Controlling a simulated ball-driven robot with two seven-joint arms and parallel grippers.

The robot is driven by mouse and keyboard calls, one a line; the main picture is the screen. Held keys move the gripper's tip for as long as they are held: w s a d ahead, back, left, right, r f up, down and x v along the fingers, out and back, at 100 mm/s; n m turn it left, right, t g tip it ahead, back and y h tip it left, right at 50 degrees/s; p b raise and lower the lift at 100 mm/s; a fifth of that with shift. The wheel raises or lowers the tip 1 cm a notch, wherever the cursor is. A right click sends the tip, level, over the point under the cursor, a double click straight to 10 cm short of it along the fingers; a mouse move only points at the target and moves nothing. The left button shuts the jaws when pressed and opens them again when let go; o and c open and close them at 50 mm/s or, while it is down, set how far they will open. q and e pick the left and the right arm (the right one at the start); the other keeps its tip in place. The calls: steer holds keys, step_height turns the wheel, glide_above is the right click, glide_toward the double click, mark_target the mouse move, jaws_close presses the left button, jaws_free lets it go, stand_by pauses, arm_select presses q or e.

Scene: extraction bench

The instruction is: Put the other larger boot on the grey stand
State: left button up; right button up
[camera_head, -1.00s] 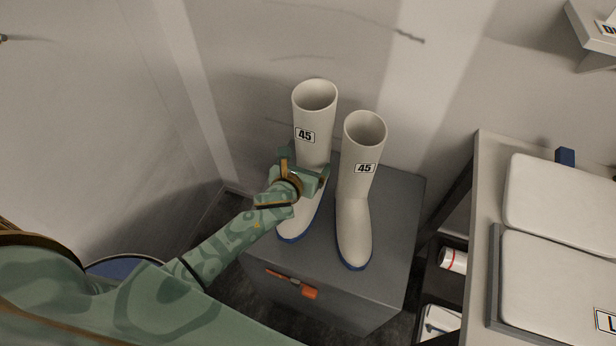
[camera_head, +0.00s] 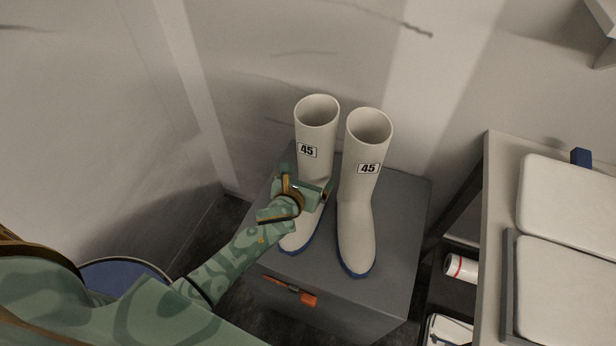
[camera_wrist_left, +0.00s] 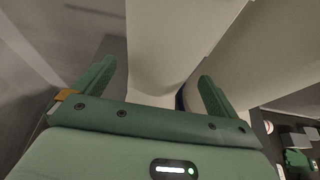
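Two tall white boots with blue soles and "45" labels stand side by side on the grey stand (camera_head: 400,215). The left boot (camera_head: 317,135) and the right boot (camera_head: 358,205) look upright. My left gripper (camera_head: 308,186) is at the left boot's lower shaft. In the left wrist view, my left gripper's fingers (camera_wrist_left: 158,88) are spread on either side of a white boot (camera_wrist_left: 160,45), with gaps showing between fingers and boot. The gripper hides part of the left boot's ankle. My right gripper is not in view.
An orange-handled tool (camera_head: 292,290) shows at the stand's front. To the right, a bench (camera_head: 500,180) holds white padded slabs (camera_head: 570,200). A red-and-white cylinder (camera_head: 461,267) sits on a shelf below. Walls stand close behind and to the left.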

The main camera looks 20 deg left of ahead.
arm_select(q)
steer(key=shift+r, duration=0.25)
steer(key=shift+s+r+p, duration=0.15)
steer(key=shift+s+p, duration=0.2)
steer(key=p+v, duration=0.3)
steer(key=v, duration=0.8)
steer(key=shift+s, duration=0.2)
